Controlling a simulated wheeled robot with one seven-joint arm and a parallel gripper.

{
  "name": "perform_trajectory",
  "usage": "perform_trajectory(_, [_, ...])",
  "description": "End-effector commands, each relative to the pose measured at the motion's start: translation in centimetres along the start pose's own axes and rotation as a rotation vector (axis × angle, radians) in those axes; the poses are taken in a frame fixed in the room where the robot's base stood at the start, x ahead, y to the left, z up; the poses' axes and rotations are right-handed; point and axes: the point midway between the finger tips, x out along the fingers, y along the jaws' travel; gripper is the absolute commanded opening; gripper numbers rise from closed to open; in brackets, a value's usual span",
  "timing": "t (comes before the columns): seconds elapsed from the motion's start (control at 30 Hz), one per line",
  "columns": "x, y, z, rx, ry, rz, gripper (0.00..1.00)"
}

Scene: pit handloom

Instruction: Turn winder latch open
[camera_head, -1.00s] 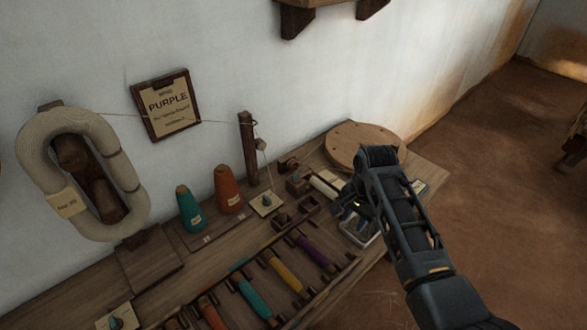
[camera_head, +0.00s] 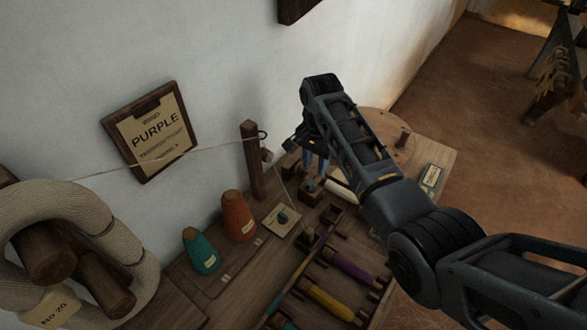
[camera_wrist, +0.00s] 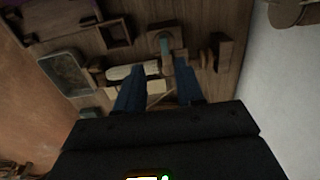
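My gripper (camera_head: 314,163) is above the back of the bench, pointing down. In the wrist view its two blue fingers (camera_wrist: 159,84) are apart with nothing held between them. A small wooden block with a teal, lever-like piece (camera_wrist: 166,48) lies just beyond the fingertips; this looks like the winder latch, but I cannot be sure. It also shows below the fingers in the head view (camera_head: 313,187). A pale cylinder (camera_wrist: 138,71) lies close by, partly behind the fingers. I cannot tell whether a finger touches the lever.
A wooden post (camera_head: 252,160) carrying a thread stands left of my gripper. A pale plate with a dark knob (camera_head: 282,218), an orange cone (camera_head: 238,216) and a teal cone (camera_head: 200,252) are nearby. Coloured bobbins (camera_head: 333,301) lie in front. The white wall is close behind.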

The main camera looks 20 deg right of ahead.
Motion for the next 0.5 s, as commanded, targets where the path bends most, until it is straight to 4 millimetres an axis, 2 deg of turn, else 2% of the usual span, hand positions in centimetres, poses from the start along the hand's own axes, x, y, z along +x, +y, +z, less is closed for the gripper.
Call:
perform_trajectory(0.17, [0.6, 0.0, 0.0, 0.001, -0.001, 0.002, 0.37])
perform_trajectory(0.5, [5.6, 0.1, -0.1, 0.001, -0.001, 0.003, 0.37])
